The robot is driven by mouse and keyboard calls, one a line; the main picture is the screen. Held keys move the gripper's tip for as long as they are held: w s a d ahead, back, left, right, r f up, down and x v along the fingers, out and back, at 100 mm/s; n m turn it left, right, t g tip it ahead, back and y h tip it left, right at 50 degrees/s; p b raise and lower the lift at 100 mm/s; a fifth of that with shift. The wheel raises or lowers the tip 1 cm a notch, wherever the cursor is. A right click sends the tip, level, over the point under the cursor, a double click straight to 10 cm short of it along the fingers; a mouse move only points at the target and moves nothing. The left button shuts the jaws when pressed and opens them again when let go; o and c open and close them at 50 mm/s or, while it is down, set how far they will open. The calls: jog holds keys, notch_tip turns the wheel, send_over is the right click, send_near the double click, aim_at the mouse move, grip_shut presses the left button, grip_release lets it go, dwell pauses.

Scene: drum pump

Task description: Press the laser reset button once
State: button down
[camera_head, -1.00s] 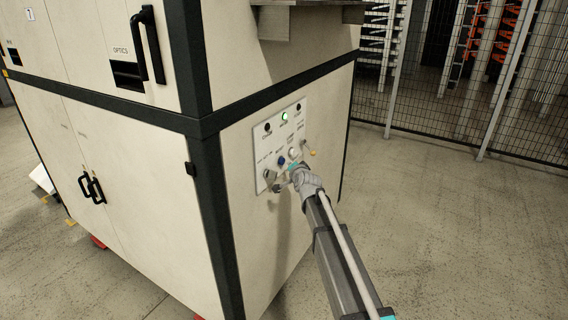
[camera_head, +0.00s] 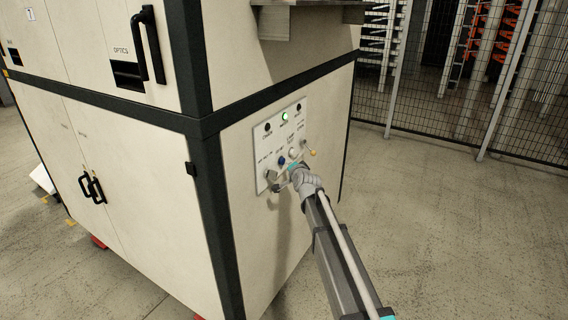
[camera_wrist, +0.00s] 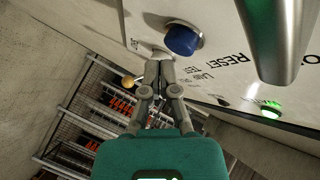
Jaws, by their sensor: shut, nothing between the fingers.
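A pale control panel (camera_head: 262,140) is on the side of the white cabinet. A blue round button (camera_head: 281,161) sits on its lower part and shows close up in the wrist view (camera_wrist: 183,40). Lettering beside it includes the word RESET. My gripper (camera_wrist: 159,58) is shut and empty, its fingertips close beside the blue button's lower left in the wrist view. I cannot tell whether they touch it or the panel.
A green lamp (camera_head: 284,116) is lit on the panel and also shows in the wrist view (camera_wrist: 269,109). A metallic cylindrical part (camera_wrist: 275,35) sticks out near the button. A small yellow knob (camera_head: 312,152) is at the right. A mesh fence (camera_head: 450,110) stands behind open floor.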

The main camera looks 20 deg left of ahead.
jog(key=shift+w+a, duration=0.15)
jog(key=shift+a, duration=0.75)
dwell(1.6)
jog(key=shift+d, duration=0.9)
dwell(0.4)
jog(key=shift+s+d, duration=0.2)
jog(key=shift+d, duration=1.05)
jog(key=shift+s+d, duration=0.2)
jog(key=shift+d, duration=1.05)
